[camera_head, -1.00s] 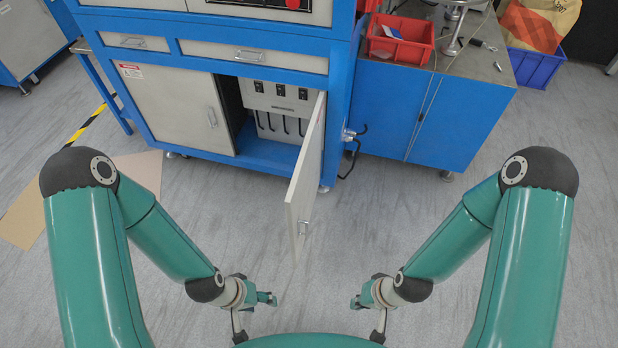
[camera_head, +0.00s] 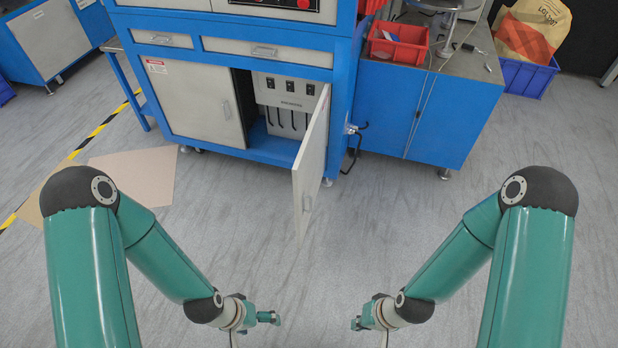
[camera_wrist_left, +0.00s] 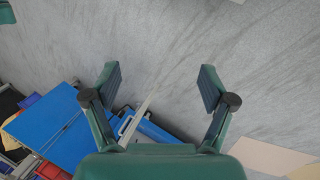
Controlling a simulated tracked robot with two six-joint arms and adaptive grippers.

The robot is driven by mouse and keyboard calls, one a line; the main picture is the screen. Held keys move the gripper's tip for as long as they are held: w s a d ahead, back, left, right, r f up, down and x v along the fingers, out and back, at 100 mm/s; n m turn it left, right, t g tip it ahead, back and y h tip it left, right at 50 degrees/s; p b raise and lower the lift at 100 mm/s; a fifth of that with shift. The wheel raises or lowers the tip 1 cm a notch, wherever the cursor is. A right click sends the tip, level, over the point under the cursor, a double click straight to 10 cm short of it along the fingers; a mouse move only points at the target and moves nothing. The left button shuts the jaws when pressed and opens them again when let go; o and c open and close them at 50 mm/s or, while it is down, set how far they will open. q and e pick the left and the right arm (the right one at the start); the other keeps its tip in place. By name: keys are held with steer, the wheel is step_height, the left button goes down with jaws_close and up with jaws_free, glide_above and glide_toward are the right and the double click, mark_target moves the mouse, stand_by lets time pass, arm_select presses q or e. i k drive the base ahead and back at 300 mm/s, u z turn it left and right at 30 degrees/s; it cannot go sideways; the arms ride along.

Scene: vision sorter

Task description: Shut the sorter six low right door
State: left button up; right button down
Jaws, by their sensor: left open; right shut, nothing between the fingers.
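The low right door (camera_head: 311,165) of the blue sorter (camera_head: 187,140) is a light grey panel. It stands wide open, swung out toward me from its hinge on the right, with a handle (camera_head: 307,204) near its free edge. The opening behind it shows a grey box with black switches (camera_head: 290,88). My left gripper (camera_head: 276,318) is open and empty, below and left of the door and apart from it; its two fingers also show in the left wrist view (camera_wrist_left: 160,88). My right gripper (camera_head: 354,324) is low in the head view, shut and empty, below and right of the door.
The low left door (camera_head: 196,104) is closed. A blue cabinet (camera_head: 430,120) with a red bin (camera_head: 398,42) on top stands to the right. A blue crate (camera_head: 527,78) stands beyond it. Cardboard (camera_head: 135,175) lies on the floor at left. The floor around the door is clear.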

mark_target(308, 170)
steer(key=z, duration=0.5)
steer(key=k, duration=1.2)
steer(key=u, duration=0.15)
steer(key=i, duration=1.7)
steer(key=z, duration=0.65)
